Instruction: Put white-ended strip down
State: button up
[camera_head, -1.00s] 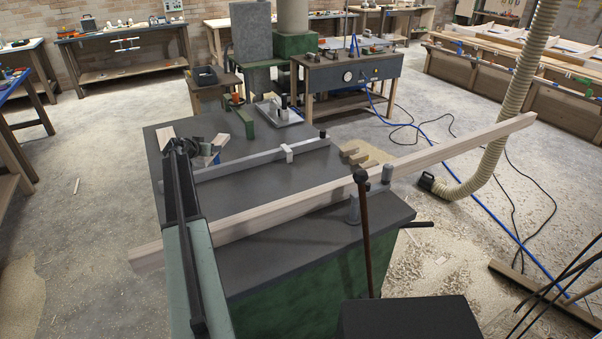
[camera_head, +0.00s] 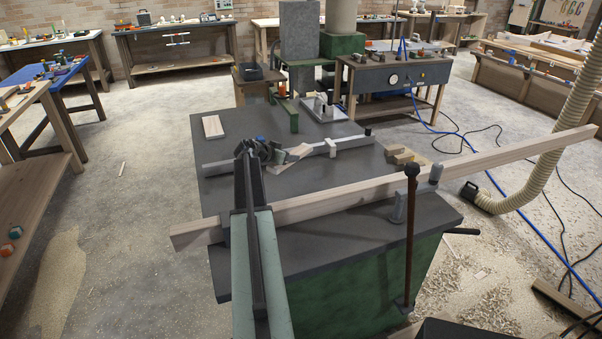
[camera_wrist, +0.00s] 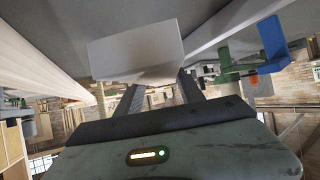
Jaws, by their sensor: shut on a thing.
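My gripper (camera_head: 264,152) is shut on the white-ended strip, low over the dark tabletop of the green-sided machine (camera_head: 330,240). In the wrist view the strip's white end (camera_wrist: 135,48) fills the space between the two dark fingers (camera_wrist: 155,92). In the head view a short pale wooden length (camera_head: 292,156) shows just right of the gripper and seems to be the held strip; the gripper hides its other part. I cannot tell whether the strip touches the tabletop.
A long plank (camera_head: 340,192) lies across the machine's front, overhanging both sides. A grey fence bar (camera_head: 345,142) runs behind it. A small pale board (camera_head: 212,127) lies at the tabletop's back left. Small wooden blocks (camera_head: 402,155) sit at the right. Bare tabletop shows at left.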

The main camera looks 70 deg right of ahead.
jog(key=shift+m+g+y, duration=0.3)
jog(key=shift+m+g, duration=0.6)
jog(key=a+f+b, duration=0.1)
jog(key=a, duration=0.2)
jog(key=s+a+f+b, duration=0.1)
jog(key=a+f, duration=0.1)
jog(key=a, duration=0.1)
jog(key=a+f+b, duration=0.1)
jog(key=a+f, duration=0.1)
jog(key=a, duration=0.1)
jog(key=shift+s+a+f+b, duration=0.2)
jog(key=shift+s+a+b, duration=0.15)
jog(key=shift+s+b, duration=0.05)
jog(key=shift+a, duration=0.3)
jog(key=b, duration=0.1)
send_over(281, 175)
jog(key=shift+d+f, duration=0.2)
jog(key=shift+f, duration=0.4)
notch_tip(281, 175, down, 4)
jog(key=b, duration=0.4)
jog(key=shift+s+a, duration=0.1)
jog(key=shift+r, duration=0.25)
jog(key=shift+f, duration=0.1)
jog(key=o, duration=1.5)
jog(key=shift+c, duration=0.2)
